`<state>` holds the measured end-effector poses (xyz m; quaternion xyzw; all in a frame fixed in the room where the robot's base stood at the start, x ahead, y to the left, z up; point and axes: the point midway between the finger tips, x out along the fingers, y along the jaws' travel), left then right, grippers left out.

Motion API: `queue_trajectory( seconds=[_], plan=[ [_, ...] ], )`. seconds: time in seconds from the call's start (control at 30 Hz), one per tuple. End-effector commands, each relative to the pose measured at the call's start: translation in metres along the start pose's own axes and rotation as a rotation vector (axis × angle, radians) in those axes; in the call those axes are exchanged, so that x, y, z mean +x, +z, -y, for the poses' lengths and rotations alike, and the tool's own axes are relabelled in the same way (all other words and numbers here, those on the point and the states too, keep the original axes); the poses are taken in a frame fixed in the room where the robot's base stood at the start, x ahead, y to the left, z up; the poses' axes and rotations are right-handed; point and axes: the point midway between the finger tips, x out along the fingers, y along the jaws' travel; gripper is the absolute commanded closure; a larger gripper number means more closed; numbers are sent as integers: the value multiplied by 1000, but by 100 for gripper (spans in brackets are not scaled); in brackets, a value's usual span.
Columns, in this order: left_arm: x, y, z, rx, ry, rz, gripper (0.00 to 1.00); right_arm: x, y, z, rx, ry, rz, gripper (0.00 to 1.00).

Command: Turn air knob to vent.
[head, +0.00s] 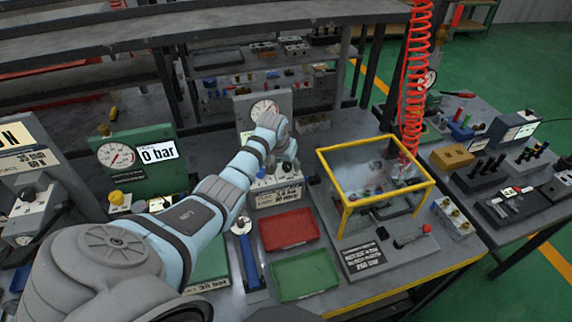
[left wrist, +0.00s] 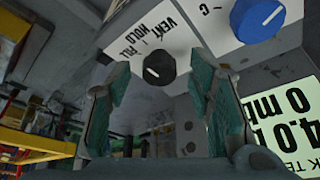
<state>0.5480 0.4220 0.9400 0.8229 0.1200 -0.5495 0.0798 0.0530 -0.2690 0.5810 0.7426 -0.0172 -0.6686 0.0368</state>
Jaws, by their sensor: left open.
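The black air knob (left wrist: 160,67) shows in the left wrist view on a white panel, beside the upside-down words VENT, HOLD and FILL. It has a white pointer mark; I cannot tell clearly which word it points at. My left gripper (left wrist: 165,85) is open, with one teal-padded finger on each side of the knob and visible gaps to it. In the head view my left gripper (head: 290,160) is at the gauge station (head: 265,107), and my arm hides the knob there. My right gripper is not in view.
A blue knob (left wrist: 259,18) sits close by on the same panel, near a lit display (left wrist: 284,125). In the head view a red tray (head: 289,230) and a green tray (head: 304,275) lie in front. A yellow-framed box (head: 377,147) stands to the right, below a red coiled hose (head: 413,90).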

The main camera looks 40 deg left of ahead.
Motion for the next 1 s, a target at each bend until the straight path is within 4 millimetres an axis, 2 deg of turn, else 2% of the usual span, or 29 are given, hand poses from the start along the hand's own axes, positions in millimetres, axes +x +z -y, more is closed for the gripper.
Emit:
queue_trajectory(
  seconds=[0.1, 0.4, 0.73, 1.0],
  plan=[
    [-1, 0, 0, 0, 0, 0, 52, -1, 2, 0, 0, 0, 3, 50],
    [-1, 0, 0, 0, 0, 0, 100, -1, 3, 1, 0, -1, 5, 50],
    [-2, -1, 0, 33, 14, -1, 100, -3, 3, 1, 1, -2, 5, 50],
    [-2, -2, 2, 167, 71, -1, 100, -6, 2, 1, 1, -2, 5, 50]
  ],
)
